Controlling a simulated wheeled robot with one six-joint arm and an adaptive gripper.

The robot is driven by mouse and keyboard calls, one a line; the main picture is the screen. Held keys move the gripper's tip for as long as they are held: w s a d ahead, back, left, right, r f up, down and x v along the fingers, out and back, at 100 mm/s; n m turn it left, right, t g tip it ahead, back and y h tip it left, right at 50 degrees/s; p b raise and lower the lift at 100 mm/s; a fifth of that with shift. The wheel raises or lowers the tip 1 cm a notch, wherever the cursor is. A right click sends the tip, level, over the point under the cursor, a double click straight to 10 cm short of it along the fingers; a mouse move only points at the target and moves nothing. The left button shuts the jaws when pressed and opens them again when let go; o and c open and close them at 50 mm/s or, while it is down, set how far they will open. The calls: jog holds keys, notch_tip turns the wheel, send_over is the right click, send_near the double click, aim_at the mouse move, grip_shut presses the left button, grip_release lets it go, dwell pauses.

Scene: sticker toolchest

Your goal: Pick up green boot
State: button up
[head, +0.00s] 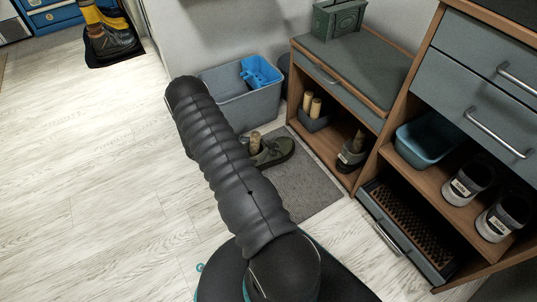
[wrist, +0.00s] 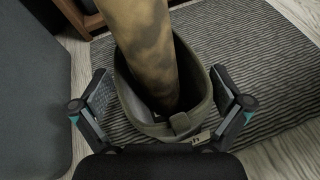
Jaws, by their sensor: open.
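My gripper (wrist: 159,74) is open, with one finger on each side of the collar. I cannot tell whether either finger touches it. The boot's lower part is hidden in the wrist view.
A grey bin (head: 245,108) with a blue item (head: 262,72) stands behind. A wooden shelf bench (head: 330,150) and drawer cabinet (head: 480,95) stand to the right.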

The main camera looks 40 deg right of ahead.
jog(key=shift+s+d+f, duration=0.2)
jog(key=shift+s+d, duration=0.05)
jog(key=shift+d, duration=0.2)
jog(key=c, duration=1.3)
jog(key=shift+c, duration=0.9)
jog(key=shift+r, duration=0.15)
